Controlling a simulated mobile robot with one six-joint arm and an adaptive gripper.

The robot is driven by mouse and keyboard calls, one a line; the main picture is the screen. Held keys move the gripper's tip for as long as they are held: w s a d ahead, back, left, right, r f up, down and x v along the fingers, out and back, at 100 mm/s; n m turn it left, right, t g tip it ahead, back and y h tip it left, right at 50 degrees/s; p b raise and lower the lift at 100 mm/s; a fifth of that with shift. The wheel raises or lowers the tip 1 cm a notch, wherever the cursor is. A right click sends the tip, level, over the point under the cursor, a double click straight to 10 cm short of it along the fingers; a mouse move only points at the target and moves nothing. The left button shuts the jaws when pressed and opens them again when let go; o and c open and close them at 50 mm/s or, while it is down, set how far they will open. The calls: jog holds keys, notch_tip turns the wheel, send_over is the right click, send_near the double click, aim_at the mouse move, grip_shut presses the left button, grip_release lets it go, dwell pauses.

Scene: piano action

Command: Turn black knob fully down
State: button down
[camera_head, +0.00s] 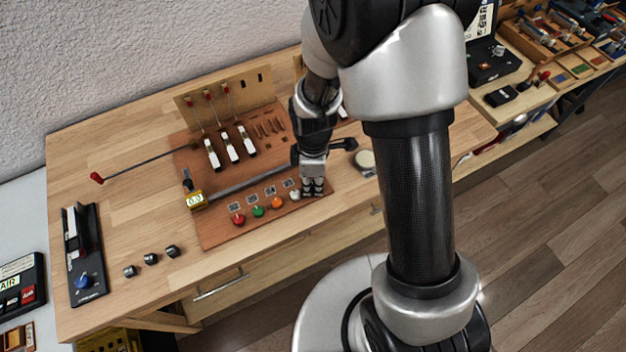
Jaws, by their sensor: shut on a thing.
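My gripper (313,190) points down at the front right corner of the brown action board (220,236). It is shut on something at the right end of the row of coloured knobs. The black knob is not plainly seen; the fingers cover that spot, and its turn angle is hidden. To the left along the row are a white knob (294,195), an orange knob (277,203), a green knob (258,211) and a red knob (238,219), with small label plates behind them.
Three small dark cylinders (151,259) lie on the table (140,215) at the front left. A black device with a blue dial (84,282) stands at the left edge. A red-tipped rod (97,178) and white-headed hammers (231,150) are behind. The table's left middle is clear.

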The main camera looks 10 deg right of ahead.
aim_at(313, 184)
dwell(0.3)
jog(key=c, duration=1.4)
grip_release()
jog(key=shift+w+r, duration=0.15)
jog(key=shift+r, duration=5.9)
